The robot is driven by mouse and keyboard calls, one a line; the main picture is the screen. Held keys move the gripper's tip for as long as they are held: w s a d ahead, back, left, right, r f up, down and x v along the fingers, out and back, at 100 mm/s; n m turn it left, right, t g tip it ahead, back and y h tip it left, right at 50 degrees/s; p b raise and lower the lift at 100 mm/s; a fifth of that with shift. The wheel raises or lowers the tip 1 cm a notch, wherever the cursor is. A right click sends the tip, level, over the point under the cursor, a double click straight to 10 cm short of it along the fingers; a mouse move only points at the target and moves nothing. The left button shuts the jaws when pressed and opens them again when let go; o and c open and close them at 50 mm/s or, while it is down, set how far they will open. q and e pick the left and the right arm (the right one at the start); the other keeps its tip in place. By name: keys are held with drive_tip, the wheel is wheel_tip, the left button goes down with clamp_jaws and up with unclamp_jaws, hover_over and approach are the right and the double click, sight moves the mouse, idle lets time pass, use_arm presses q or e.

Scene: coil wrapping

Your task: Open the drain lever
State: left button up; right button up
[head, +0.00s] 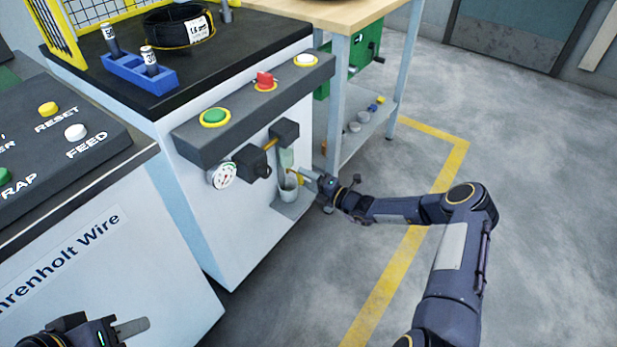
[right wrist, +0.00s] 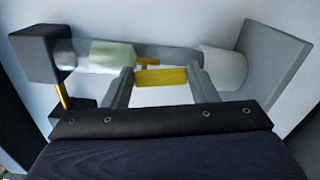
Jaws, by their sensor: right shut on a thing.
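The yellow drain lever (right wrist: 160,77) sits under a pale green filter bowl (right wrist: 110,56) in the right wrist view. My right gripper (right wrist: 161,86) has one finger on each side of the lever and is shut on it. In the head view, my right gripper (head: 303,177) reaches in from the right, beside the bowl (head: 286,158) and a light grey cup (head: 288,188) below it. The cup also shows in the right wrist view (right wrist: 222,66). My left gripper (head: 122,333) is partly in view at the bottom left, and its opening cannot be told.
The bowl hangs from a dark block (head: 284,131) on the white cabinet front, near a round gauge (head: 221,176). The cup stands on a small grey shelf (head: 292,208). A wooden-topped bench (head: 330,14) stands behind. The floor at right is free.

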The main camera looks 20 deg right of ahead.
drive_tip(key=shift+s+a+f+m, duration=0.15)
drive_tip(key=shift+f+m, duration=0.05)
drive_tip(key=shift+m, duration=0.9)
drive_tip(key=o, duration=1)
drive_tip(key=shift+r, duration=0.1)
drive_tip(key=p+v, duration=0.2)
drive_tip(key=v, duration=0.5)
drive_tip(key=shift+s+d, duration=0.25)
drive_tip(key=shift+s, duration=0.1)
